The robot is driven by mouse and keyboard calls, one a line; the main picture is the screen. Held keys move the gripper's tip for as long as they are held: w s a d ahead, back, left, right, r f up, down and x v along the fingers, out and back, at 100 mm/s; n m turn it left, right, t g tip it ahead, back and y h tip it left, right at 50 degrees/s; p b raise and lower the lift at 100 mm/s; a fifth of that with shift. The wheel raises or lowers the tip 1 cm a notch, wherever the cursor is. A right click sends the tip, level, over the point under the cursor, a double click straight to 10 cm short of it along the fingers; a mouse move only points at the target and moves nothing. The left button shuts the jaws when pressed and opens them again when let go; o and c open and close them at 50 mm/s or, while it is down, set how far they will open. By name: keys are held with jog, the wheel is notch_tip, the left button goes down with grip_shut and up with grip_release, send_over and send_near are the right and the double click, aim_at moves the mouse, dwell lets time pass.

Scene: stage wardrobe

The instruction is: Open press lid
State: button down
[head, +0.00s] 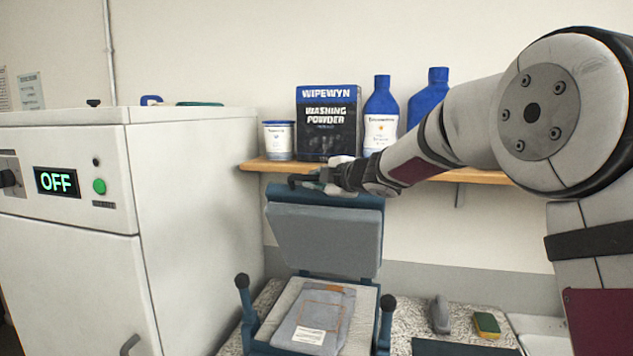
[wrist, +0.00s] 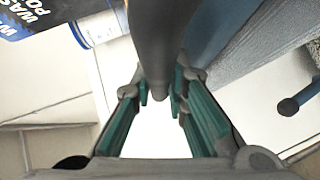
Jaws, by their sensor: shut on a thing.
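The press lid (head: 322,242), blue with a grey pad underneath, stands raised and tilted far back over the press base (head: 258,322). A folded grey-blue garment (head: 318,312) with a white label lies on the base's pale pad. My gripper (head: 308,182) is at the lid's top edge, shut on the lid's dark handle (head: 296,180). In the wrist view the handle (wrist: 165,40) runs between the green-padded fingers (wrist: 160,95). The blue-grey lid (wrist: 235,50) lies to its right. The exact finger contact is partly hidden.
A wooden shelf (head: 262,165) behind the lid holds a washing powder box (head: 328,125), a white tub (head: 278,140) and blue bottles (head: 381,112). A white machine (head: 195,200) reading OFF stands at left. A sponge (head: 487,324) lies right of the press.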

jog(key=shift+a+r, duration=0.1)
jog(key=shift+r, duration=0.05)
jog(key=c, duration=1.6)
grip_release()
jog(key=shift+o, duration=0.2)
jog(key=v, duration=1.2)
jog(key=shift+s, duration=0.1)
